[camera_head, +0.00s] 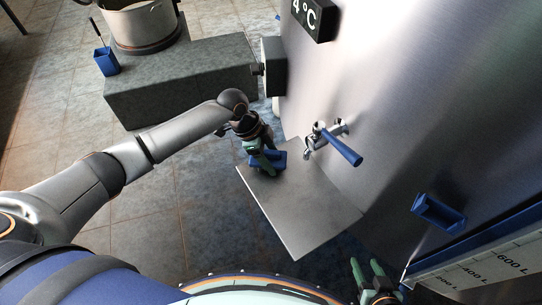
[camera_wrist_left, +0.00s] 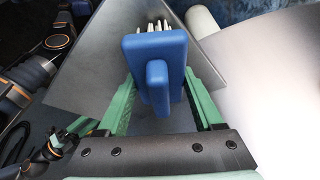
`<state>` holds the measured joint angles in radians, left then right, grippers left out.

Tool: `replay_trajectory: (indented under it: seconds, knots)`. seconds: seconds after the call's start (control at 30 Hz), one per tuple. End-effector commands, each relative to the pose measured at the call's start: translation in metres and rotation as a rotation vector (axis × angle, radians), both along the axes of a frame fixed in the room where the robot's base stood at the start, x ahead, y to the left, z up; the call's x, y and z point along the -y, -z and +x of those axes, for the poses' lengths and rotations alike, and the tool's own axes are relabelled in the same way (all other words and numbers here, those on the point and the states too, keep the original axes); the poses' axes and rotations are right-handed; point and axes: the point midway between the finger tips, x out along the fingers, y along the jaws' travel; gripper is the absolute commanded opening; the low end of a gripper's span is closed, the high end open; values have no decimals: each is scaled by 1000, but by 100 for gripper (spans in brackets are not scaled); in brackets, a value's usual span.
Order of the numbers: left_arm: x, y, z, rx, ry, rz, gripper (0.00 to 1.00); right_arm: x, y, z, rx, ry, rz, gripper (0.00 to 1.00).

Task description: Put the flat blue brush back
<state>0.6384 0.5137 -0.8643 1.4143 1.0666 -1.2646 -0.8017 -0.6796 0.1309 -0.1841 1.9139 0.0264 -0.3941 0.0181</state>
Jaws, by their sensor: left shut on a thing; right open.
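My left gripper (camera_head: 264,158) is shut on the flat blue brush (camera_head: 280,158) over the far left end of the metal shelf (camera_head: 312,215). In the left wrist view the brush (camera_wrist_left: 155,43) shows a flat blue block, with its grip between the green fingers (camera_wrist_left: 160,100) and pale bristles on the far side. I cannot tell whether the brush touches the shelf. A blue open holder (camera_head: 438,214) is fixed to the tank wall at the right and looks empty. My right gripper (camera_head: 367,278) is open and empty at the bottom, left of the level scale.
A tap (camera_head: 318,137) with a blue handle (camera_head: 342,146) sticks out of the steel tank (camera_head: 400,90) above the shelf. A grey block (camera_head: 180,80) and a steel pot (camera_head: 138,25) stand at the back left, with a blue container (camera_head: 106,62) beside them. The visible shelf surface is bare.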

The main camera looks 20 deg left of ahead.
Motion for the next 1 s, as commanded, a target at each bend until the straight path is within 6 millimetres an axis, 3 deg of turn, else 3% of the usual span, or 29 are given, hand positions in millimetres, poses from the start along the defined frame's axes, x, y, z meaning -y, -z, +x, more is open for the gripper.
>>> replay_trajectory:
  seconds: [0.1, 0.13, 0.37, 0.73, 1.0]
  knots:
    - [0, 4, 0, 0, -1, 0, 16, 0, 2, 0, 0, 0, 0, 50]
    - [0, 3, 0, 0, -1, 0, 70, 0, 2, 0, 0, 0, 0, 50]
    - [0, 3, 0, 0, -1, 0, 96, 0, 1, 0, 0, -1, -1, 50]
    - [-2, -4, 0, 2, -1, 0, 98, 0, -1, 0, 1, -1, -1, 50]
    - [-22, -52, -3, 4, -1, 1, 98, 0, -4, 0, 1, -1, -1, 50]
